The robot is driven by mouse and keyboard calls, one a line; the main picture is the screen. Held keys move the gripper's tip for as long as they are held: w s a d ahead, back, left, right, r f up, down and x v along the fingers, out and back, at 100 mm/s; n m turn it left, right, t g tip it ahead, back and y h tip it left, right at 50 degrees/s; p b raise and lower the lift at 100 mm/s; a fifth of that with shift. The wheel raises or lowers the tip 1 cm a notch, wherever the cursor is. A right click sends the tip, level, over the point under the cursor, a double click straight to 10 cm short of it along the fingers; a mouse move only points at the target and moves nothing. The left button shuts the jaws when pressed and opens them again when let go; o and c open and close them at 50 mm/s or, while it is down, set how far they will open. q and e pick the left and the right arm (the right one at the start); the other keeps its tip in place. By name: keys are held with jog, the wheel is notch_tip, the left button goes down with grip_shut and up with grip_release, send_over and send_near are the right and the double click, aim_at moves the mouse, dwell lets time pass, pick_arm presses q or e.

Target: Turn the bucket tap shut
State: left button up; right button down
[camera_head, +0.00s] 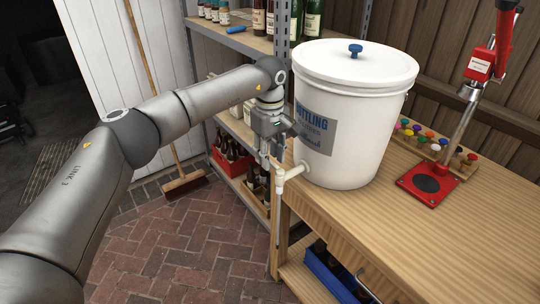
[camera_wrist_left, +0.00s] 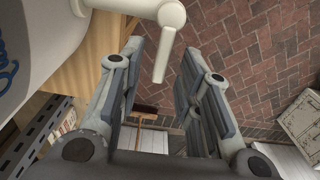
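The white bottling bucket (camera_head: 345,120) stands upright on the wooden bench, its lid on. Its cream tap (camera_head: 292,172) sticks out low on the left side, with a thin pale tube hanging down from it. My left gripper (camera_head: 274,152) is beside the bucket, just above and behind the tap. In the left wrist view the gripper (camera_wrist_left: 163,50) is open. A cream arm of the tap (camera_wrist_left: 163,55) reaches into the gap between the fingertips, with no clear contact. I cannot tell whether this arm is lever or spout, nor whether the tap is open. My right gripper is not in view.
A red bottle capper (camera_head: 428,183) and a rack of coloured caps (camera_head: 440,146) stand on the wooden bench (camera_head: 400,225), right of the bucket. A metal shelf with bottles (camera_head: 258,45) stands behind. A blue crate (camera_head: 330,275) sits under the bench.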

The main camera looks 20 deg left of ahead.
pick_arm(q)
notch_tip(320, 180, up, 12)
jog(key=shift+f, duration=0.25)
dwell(0.3)
